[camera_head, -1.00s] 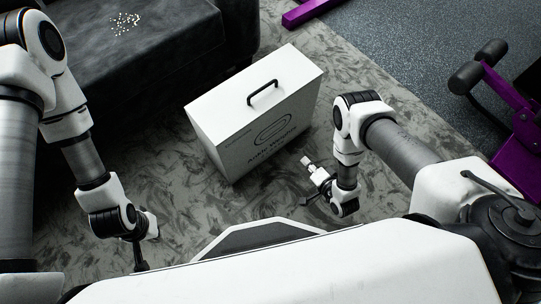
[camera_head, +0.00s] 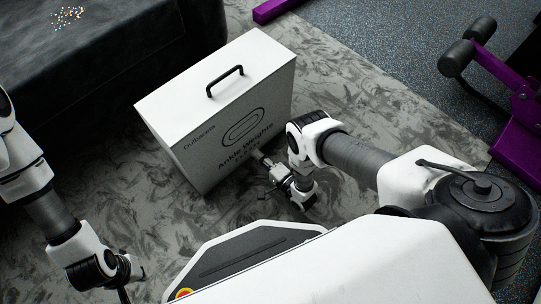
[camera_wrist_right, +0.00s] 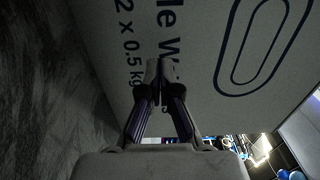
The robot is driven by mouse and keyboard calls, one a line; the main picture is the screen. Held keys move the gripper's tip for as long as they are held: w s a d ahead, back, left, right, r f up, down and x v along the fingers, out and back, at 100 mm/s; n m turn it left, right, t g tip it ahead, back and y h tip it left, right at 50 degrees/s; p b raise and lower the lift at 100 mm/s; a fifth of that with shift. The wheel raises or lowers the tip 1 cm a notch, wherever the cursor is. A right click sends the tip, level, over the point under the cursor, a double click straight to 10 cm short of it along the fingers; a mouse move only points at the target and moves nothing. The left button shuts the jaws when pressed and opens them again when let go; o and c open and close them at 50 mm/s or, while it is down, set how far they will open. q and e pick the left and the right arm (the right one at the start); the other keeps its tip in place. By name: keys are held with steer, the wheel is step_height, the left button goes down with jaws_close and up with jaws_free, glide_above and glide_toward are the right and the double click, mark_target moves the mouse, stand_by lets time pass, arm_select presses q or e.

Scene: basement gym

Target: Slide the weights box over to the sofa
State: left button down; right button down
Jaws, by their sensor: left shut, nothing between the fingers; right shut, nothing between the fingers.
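The white weights box (camera_head: 215,105), printed "Ankle Weights", stands upright on the patterned rug with a black handle on top. Its printed side also fills much of the right wrist view (camera_wrist_right: 205,35). The dark sofa (camera_head: 130,45) is behind and to the left of the box, with a strip of rug between them in front. My right gripper (camera_head: 262,157) is shut and empty, its tip at the lower right of the printed side; it also shows in the right wrist view (camera_wrist_right: 158,75). I cannot tell whether it touches. My left gripper (camera_head: 124,294) is at the bottom left, mostly cut off, away from the box.
Purple gym equipment with black rollers (camera_head: 470,45) stands at the right on blue-grey flooring. A purple bar (camera_head: 275,9) lies at the top. Small pale bits (camera_head: 68,17) lie on the sofa. The rug (camera_head: 345,85) right of the box is clear.

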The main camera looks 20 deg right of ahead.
mark_target(248, 146)
steer(key=shift+b+x, duration=0.35)
steer(key=shift+x, duration=0.85)
arm_select(q)
steer(key=shift+f, duration=0.65)
arm_select(e)
steer(key=shift+w+a, duration=0.1)
steer(key=shift+w, duration=0.1)
